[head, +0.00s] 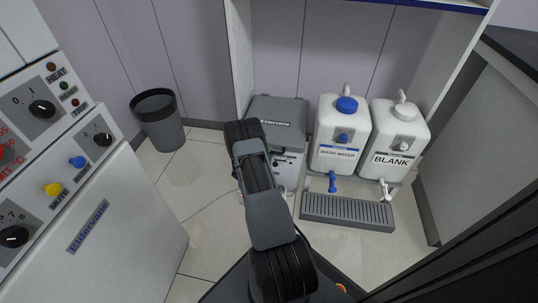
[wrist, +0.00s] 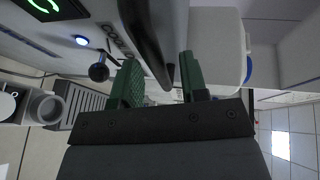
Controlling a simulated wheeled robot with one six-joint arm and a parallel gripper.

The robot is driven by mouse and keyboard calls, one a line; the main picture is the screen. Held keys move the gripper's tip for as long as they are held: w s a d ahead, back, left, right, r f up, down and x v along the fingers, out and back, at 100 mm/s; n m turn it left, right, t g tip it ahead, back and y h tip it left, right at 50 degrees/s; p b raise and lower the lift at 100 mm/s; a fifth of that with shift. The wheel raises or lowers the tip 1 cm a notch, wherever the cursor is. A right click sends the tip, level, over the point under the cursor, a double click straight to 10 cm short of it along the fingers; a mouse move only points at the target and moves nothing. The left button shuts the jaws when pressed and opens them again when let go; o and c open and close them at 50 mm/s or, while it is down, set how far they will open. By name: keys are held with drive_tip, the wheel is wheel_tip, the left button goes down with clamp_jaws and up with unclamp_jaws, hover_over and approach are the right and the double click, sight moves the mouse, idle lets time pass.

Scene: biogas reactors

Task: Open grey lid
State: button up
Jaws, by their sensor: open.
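The grey lid (head: 277,110) tops a grey box on the floor in the head view, left of two white canisters. It looks shut. The front of the box is partly hidden by my arm. In the wrist view my gripper (wrist: 158,62) is open, its two green fingers apart. A dark curved bar (wrist: 148,35), apparently the edge or handle of the lid, reaches down between the fingertips. I cannot tell whether either finger touches it. In the head view my gripper is hidden behind my arm.
The WASH WATER canister (head: 340,138) and BLANK canister (head: 398,140) stand close on the right, above a drip tray (head: 347,211). A bin (head: 160,120) and a control cabinet (head: 90,220) are at left. A black knob (wrist: 98,72) is near the left finger. Floor is free between bin and box.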

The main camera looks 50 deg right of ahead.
drive_tip(key=shift+w+d+f, duration=0.1)
drive_tip(key=shift+d, duration=0.5)
clamp_jaws()
